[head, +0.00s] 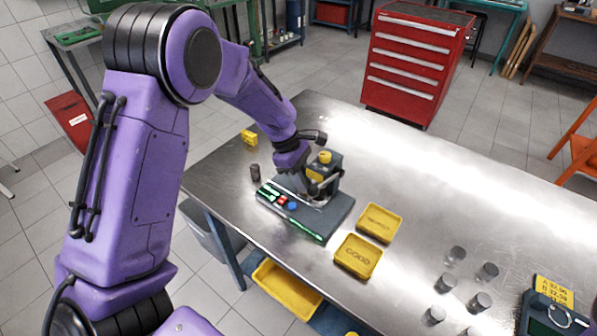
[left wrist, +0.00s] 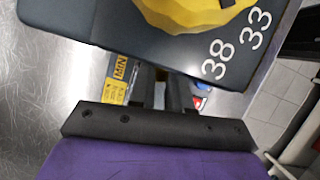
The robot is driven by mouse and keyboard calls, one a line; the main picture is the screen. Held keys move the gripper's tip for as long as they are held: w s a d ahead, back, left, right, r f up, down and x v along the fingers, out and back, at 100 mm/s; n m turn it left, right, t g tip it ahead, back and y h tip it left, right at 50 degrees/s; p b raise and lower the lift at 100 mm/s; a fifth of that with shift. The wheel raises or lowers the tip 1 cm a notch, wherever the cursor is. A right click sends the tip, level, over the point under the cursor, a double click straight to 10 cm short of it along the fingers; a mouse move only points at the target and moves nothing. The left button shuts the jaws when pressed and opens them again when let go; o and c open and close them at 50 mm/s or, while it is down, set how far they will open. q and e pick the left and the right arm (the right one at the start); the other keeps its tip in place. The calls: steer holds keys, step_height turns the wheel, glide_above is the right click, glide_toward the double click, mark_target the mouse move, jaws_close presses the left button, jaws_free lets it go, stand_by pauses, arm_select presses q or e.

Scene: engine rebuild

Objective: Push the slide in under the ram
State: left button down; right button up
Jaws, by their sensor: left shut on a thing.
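The press (head: 327,172) stands on a dark grey base (head: 335,212) on the steel table, with a yellow knob (head: 325,157) on top. My left gripper (head: 312,186) is low at the press, beside its upright part, and is shut on the slide, which is mostly hidden by the gripper and wrist. In the left wrist view, the dark fingers (left wrist: 163,95) reach in beneath the grey press head (left wrist: 110,25), which carries a yellow dial (left wrist: 195,15) and the numbers 38 and 33. The ram's lower end is hidden. My right gripper is not in view.
A green-edged strip with red and blue buttons (head: 282,202) runs along the base's front. A dark cylinder (head: 255,172) and a yellow block (head: 249,137) are left. Two yellow trays, one marked GOOD (head: 358,256), and several metal cylinders (head: 455,255) are right. The table's far side is clear.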

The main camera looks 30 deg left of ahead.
arm_select(q)
steer(key=c, duration=1.2)
jaws_free()
steer(key=shift+s+d, duration=0.1)
steer(key=shift+d, duration=0.05)
steer(key=shift+c, duration=0.2)
steer(key=shift+o, duration=0.8)
steer(key=shift+d, duration=0.2)
steer(key=shift+a+r, duration=0.1)
steer(key=v, duration=1)
steer(key=shift+r+b, duration=0.15)
steer(key=shift+b, duration=0.15)
